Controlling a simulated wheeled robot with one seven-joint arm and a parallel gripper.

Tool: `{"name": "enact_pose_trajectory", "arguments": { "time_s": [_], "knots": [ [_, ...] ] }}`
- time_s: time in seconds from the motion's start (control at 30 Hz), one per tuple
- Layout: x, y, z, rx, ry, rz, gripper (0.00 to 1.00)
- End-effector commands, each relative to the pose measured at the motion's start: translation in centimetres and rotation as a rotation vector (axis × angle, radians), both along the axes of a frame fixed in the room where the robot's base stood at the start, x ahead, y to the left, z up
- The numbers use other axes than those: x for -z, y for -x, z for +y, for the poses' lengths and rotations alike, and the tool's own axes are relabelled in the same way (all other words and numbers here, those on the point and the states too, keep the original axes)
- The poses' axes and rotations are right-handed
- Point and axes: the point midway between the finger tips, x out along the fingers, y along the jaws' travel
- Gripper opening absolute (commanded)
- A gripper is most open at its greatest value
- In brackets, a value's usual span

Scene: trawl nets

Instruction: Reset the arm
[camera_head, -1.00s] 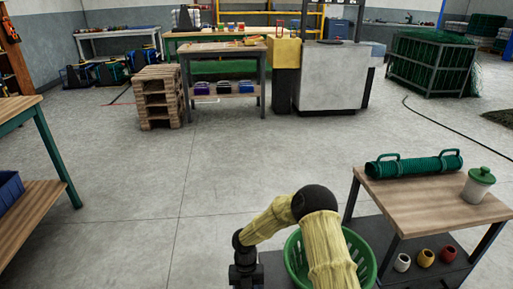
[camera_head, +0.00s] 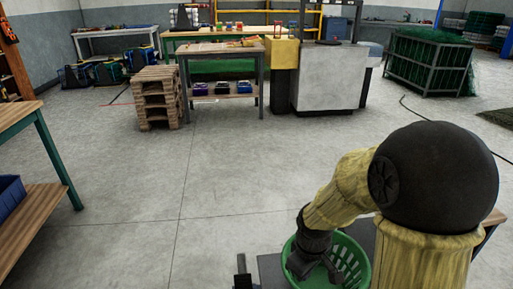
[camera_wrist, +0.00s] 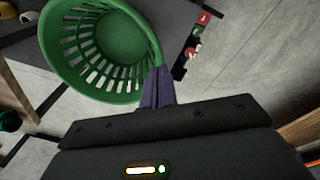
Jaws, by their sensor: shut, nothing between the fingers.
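My arm, in yellow sleeves with a large black elbow joint, fills the lower right of the head view and hides much there. Its forearm slopes down to the left, to a black wrist over a green basket (camera_head: 355,264). My gripper (camera_wrist: 159,72) shows in the wrist view, with its dark purplish fingers together and nothing between them. The fingertips appear beside the rim of the green basket (camera_wrist: 60,75); I cannot tell whether they touch it. The basket looks empty in the wrist view.
A wooden workbench (camera_head: 25,112) stands at the left, with a blue bin on its lower shelf. A pallet stack (camera_head: 157,98) and a small table (camera_head: 220,50) stand farther back. The middle floor is clear. Small red and white items (camera_wrist: 192,50) show past the basket.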

Motion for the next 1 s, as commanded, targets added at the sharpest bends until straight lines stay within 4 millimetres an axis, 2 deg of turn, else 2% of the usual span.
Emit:
{"name": "enact_pose_trajectory", "arguments": {
  "time_s": [0.03,0.1,0.43,0.77,1.0],
  "knots": [
    [-1.2,0.8,-0.6,0.104,-0.013,-0.027,0.0],
    [-2.1,1.7,-1.2,0.237,-0.033,-0.054,0.0],
    [-5.3,5.3,-3.1,0.731,-0.138,-0.15,0.0],
    [-10.6,5.1,-3.0,0.712,-0.133,-0.144,0.0],
    [-16.2,5.0,-3.0,0.71,-0.133,-0.144,0.0]
  ]
}}
